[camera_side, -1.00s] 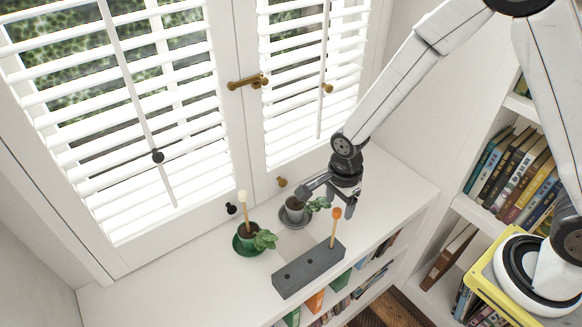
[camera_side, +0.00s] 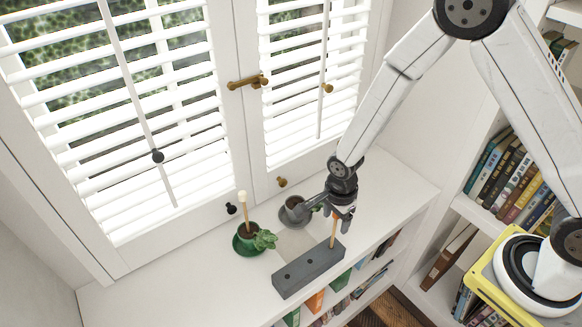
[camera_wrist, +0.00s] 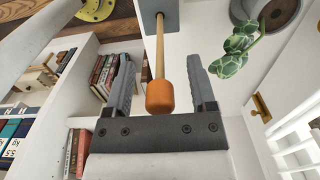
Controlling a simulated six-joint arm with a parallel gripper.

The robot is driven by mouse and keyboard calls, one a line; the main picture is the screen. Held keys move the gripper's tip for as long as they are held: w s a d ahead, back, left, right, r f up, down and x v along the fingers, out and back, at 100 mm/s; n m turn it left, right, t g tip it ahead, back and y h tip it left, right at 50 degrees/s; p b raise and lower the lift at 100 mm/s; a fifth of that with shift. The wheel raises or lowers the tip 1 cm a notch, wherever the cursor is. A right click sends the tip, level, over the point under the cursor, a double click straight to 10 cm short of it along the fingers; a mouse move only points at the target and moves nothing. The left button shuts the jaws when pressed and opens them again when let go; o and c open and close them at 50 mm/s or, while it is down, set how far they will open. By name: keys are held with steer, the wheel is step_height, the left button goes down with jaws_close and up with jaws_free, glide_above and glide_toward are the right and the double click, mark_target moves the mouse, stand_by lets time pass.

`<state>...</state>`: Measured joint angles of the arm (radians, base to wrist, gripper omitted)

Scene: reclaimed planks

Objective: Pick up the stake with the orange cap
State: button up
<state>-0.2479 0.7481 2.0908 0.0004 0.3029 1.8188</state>
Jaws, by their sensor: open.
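The stake with the orange cap stands upright in the right end of a grey block (camera_side: 308,271). In the side view its wooden shaft (camera_side: 333,234) shows below my gripper (camera_side: 341,212), which hides the cap. In the wrist view the orange cap (camera_wrist: 160,97) is between the two open fingers of my gripper (camera_wrist: 160,80), with a visible gap on each side. The shaft (camera_wrist: 160,47) runs away from the cap to the grey block (camera_wrist: 158,12).
A green pot (camera_side: 247,240) with a plant and a pale-capped stake (camera_side: 242,203) stands left of the block. A grey pot (camera_side: 294,207) with a plant is close behind my gripper. Louvred shutters (camera_side: 160,120) rise behind the white shelf top; books (camera_side: 512,178) fill shelves at right.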

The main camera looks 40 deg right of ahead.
steer(key=shift+c, duration=0.2)
stand_by(0.3)
jaws_close()
steer(key=shift+r, duration=0.1)
steer(key=shift+r, duration=5)
steer(key=shift+r, duration=2.9)
steer(key=shift+w, duration=0.15)
